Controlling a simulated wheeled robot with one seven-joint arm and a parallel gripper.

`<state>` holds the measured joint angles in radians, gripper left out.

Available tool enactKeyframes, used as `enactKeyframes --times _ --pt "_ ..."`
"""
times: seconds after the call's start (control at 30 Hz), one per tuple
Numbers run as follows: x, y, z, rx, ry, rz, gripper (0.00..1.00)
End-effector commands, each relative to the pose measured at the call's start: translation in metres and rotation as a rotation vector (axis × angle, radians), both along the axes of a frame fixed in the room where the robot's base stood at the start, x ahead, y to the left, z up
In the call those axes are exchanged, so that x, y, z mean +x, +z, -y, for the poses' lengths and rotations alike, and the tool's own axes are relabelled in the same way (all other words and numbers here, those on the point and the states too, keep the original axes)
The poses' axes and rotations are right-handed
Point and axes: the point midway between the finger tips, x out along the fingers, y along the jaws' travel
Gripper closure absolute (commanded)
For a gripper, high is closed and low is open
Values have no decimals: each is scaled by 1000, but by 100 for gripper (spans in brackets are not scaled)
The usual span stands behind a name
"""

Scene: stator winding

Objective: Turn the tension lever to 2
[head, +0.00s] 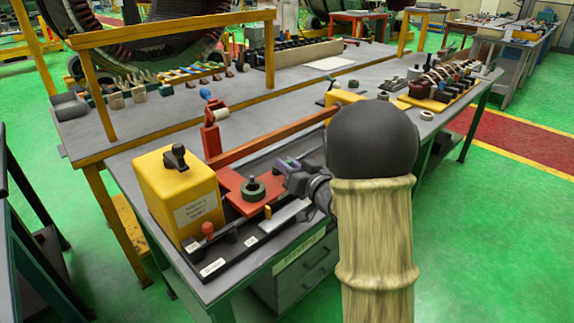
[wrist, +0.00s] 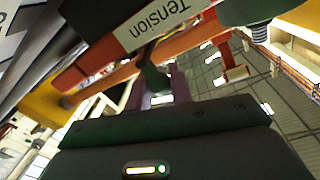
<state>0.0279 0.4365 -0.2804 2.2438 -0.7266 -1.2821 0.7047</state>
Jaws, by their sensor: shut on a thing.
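The winding machine's red plate (head: 236,186) carries a dark green ring (head: 252,190). My gripper (head: 288,166) is just right of the ring, low over the machine, with its jaws shut. In the wrist view, a label reading "Tension" (wrist: 152,22) is on a red part at the top. A dark stem, the tension lever (wrist: 152,76), stands below it between my jaws, beside a purple part. The lever's setting and the number 2 cannot be read. In the head view my arm hides part of this area.
A yellow box (head: 182,197) with a black knob stands left of the plate. A red-knobbed lever (head: 208,229) sits on a labelled black base in front. A long orange bar (head: 275,138) runs behind my gripper. Several parts crowd the bench's far right.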

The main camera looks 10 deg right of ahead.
Motion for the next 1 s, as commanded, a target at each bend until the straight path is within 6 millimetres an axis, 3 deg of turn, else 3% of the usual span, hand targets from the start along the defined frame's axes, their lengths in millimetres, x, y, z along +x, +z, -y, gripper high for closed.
enactKeyframes --times 1.0 --pt "20 0 18 0 621 -2 100"
